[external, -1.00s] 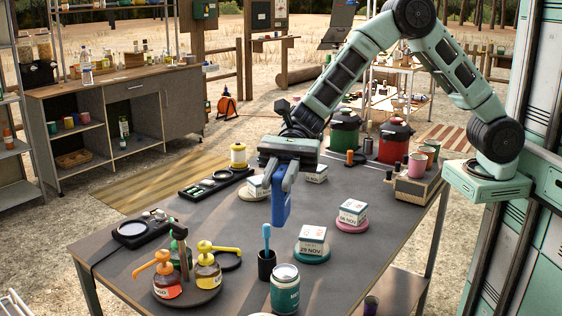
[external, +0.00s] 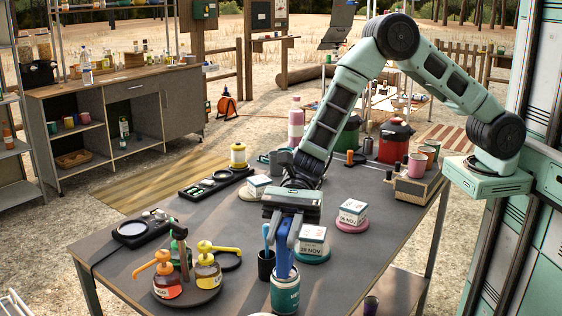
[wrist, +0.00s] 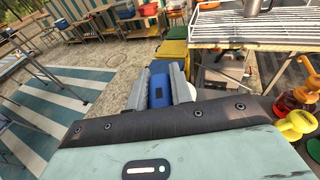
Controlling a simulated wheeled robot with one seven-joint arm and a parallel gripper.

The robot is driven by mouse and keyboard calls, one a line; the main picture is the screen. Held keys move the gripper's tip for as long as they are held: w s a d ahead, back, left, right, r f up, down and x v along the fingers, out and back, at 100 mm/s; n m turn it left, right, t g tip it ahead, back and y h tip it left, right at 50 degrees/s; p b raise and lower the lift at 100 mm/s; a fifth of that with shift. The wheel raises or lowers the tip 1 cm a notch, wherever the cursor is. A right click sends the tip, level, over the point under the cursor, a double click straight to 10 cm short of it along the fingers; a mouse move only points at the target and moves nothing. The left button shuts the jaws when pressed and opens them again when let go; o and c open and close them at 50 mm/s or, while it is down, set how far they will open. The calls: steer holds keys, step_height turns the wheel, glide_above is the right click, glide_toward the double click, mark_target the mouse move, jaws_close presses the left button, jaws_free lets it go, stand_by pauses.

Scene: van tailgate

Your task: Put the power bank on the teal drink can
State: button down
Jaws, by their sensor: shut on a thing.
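My gripper (external: 285,232) is shut on the blue power bank (external: 282,258), which hangs upright below the fingers. The power bank also shows between the fingers in the wrist view (wrist: 160,88). The teal drink can (external: 285,294) stands upright near the front edge of the table. In the external view the power bank's lower end lines up with the can's top and hides part of it. I cannot tell whether the two touch. A small piece of the can's pale top shows beside the right finger in the wrist view.
A dark cup with a blue toothbrush (external: 266,264) stands close to the can's left. A date block on a teal disc (external: 312,243) is just behind right. A round tray with pump bottles (external: 207,275) is at the left. Bare tabletop (external: 360,262) lies to the right.

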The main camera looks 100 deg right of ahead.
steer(key=shift+f+b, duration=0.15)
steer(key=shift+b, duration=0.15)
steer(key=c, duration=1.3)
jaws_free()
steer(key=shift+o, duration=0.2)
